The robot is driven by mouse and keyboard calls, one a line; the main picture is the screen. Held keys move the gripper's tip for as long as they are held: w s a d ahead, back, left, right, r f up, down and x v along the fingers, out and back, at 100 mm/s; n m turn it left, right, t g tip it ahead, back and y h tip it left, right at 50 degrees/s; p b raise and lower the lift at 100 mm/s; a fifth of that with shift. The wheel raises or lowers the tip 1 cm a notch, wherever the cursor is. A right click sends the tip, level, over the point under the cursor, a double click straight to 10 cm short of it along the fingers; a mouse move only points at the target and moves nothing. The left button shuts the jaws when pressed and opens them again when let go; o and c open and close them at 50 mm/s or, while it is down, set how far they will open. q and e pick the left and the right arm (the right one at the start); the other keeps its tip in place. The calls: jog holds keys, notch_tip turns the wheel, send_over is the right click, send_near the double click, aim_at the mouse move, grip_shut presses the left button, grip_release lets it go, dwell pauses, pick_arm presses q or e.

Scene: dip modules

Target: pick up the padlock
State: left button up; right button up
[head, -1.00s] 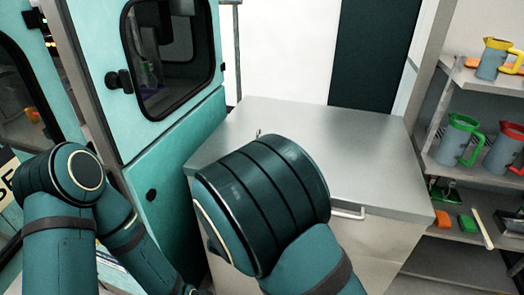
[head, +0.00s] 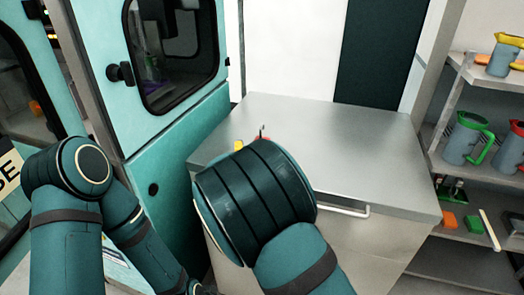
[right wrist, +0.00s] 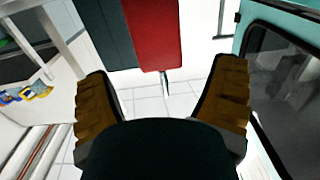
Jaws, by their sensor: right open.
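I cannot make out the padlock for certain in either view. In the head view, a thin dark upright hook-like piece (head: 262,131) shows on the metal cabinet top, just above my right arm. A small yellow bit (head: 238,145) shows beside it, with a trace of red; my arm hides the rest. My right gripper (right wrist: 160,100) is open and empty in the right wrist view, its brown ridged pads wide apart. In the head view it is hidden behind its arm. My left arm is at the left of the head view; its gripper does not show.
The metal cabinet top (head: 345,150) is clear at the right. A teal cabinet with a dark window (head: 175,50) stands at the left. Shelves at the right hold jugs (head: 465,138) and small coloured blocks (head: 447,220). A red panel-like shape (right wrist: 152,35) lies beyond my right fingers.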

jog(key=x, duration=0.4)
jog(key=shift+w+r, duration=0.1)
jog(key=shift+w, duration=0.1)
jog(key=c, duration=1.4)
jog(key=shift+o, duration=0.2)
jog(key=shift+r, duration=0.1)
